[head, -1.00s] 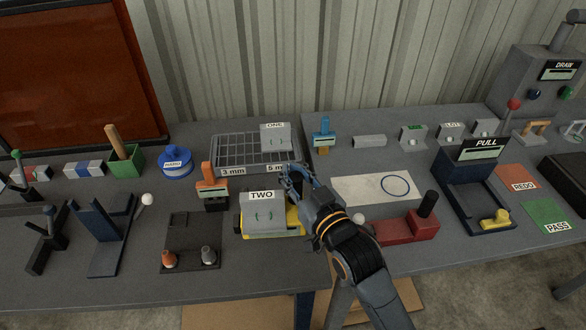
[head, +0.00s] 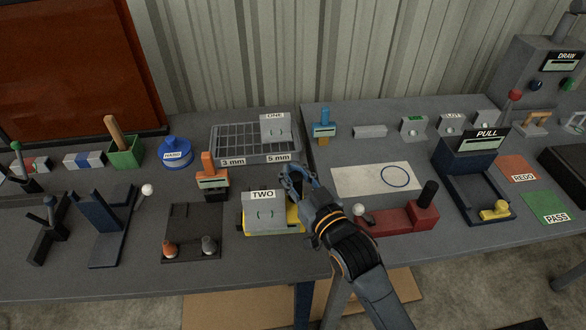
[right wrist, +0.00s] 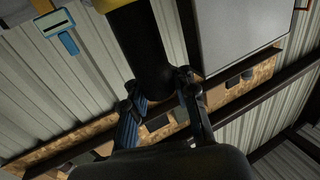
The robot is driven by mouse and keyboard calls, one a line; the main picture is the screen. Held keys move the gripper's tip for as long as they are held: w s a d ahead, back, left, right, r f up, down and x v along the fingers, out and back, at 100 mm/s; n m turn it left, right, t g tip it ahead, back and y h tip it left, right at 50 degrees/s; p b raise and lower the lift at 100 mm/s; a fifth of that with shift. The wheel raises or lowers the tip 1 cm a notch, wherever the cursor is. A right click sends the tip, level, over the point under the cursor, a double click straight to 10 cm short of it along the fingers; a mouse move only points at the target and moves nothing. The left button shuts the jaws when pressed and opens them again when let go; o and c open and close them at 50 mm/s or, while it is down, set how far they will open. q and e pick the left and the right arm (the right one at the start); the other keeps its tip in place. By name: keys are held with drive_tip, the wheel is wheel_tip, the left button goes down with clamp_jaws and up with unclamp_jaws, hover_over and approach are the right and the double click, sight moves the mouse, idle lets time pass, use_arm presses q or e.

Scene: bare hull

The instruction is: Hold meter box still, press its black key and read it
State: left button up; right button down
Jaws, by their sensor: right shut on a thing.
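A yellow box with black ends (head: 292,219) stands near the front edge of the table, mostly hidden by a grey block labelled TWO (head: 264,212) in front of it or on it. My right gripper (head: 297,182) is at its right end. In the right wrist view my right gripper (right wrist: 160,88) is shut on a black part (right wrist: 148,50) that joins a yellow piece (right wrist: 122,4). I take this to be the box's black end. No key or reading on the box can be made out. My left gripper is out of view.
An orange gauge (head: 208,163) stands left of the box. A grey rack (head: 228,140) with a block labelled ONE (head: 275,128) is behind. A dark fixture (head: 180,222) is left; a red block (head: 424,217) is right. A white board (head: 350,182) lies behind my arm.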

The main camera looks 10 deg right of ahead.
sight(299, 191)
drive_tip(key=shift+f, duration=1.7)
idle(1.1)
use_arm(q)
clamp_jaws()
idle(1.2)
